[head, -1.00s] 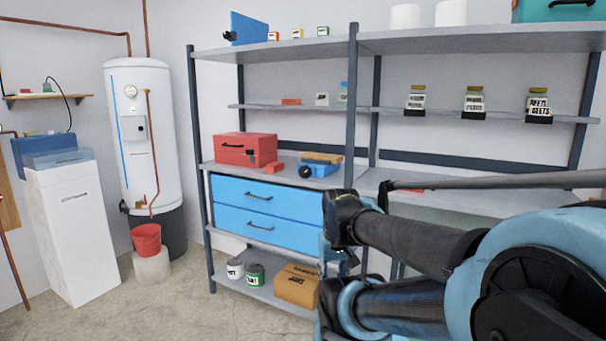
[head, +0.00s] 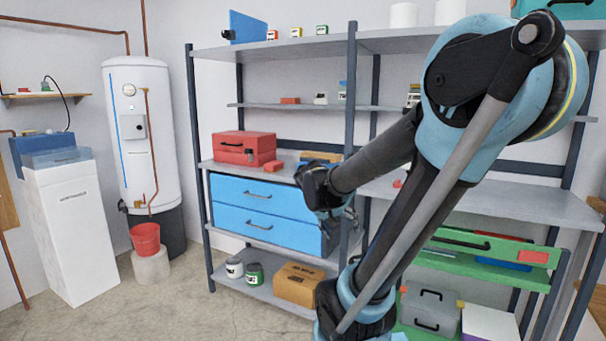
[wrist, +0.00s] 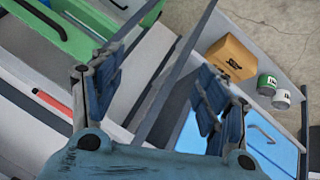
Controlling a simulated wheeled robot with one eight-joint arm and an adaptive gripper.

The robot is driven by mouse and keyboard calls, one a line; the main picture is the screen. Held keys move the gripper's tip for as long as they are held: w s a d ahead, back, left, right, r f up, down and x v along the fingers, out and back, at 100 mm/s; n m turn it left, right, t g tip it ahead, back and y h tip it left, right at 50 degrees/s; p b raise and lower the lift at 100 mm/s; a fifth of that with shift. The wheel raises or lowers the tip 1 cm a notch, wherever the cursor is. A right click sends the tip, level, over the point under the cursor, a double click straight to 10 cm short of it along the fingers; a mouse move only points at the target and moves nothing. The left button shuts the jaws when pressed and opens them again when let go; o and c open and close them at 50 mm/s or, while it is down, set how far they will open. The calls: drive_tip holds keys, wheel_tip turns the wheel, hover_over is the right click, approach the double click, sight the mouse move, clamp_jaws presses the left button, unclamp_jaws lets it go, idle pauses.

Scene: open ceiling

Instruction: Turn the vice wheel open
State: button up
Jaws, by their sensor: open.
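No vice wheel can be made out for certain in the views now.
Blue drawers (head: 264,208) stand under a red toolbox (head: 243,146). A cardboard box (head: 299,287) and cans (head: 254,274) sit on the low shelf, also in the wrist view.

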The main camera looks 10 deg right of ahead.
drive_tip(key=w+a+r+m+t+h, duration=0.1)
drive_tip(key=w+a+r+t, duration=0.15)
drive_tip(key=w, duration=0.45)
drive_tip(key=w+a+r+m+t+h, duration=0.1)
drive_tip(key=w+a+r+t+h, duration=0.15)
drive_tip(key=w, duration=0.45)
drive_tip(key=w+a+r+m+t+h, duration=0.15)
drive_tip(key=w+a, duration=0.25)
drive_tip(key=w, duration=0.4)
drive_tip(key=w+a+r+t, duration=0.2)
drive_tip(key=w+a+t, duration=0.25)
drive_tip(key=a, duration=0.25)
drive_tip(key=shift+m+g, duration=0.25)
drive_tip(key=shift+g, duration=0.25)
drive_tip(key=x, duration=1.7)
drive_tip(key=shift+w+a+f, duration=0.1)
drive_tip(key=shift+w+f, duration=0.1)
drive_tip(key=shift+w, duration=0.15)
drive_tip(key=c, duration=1)
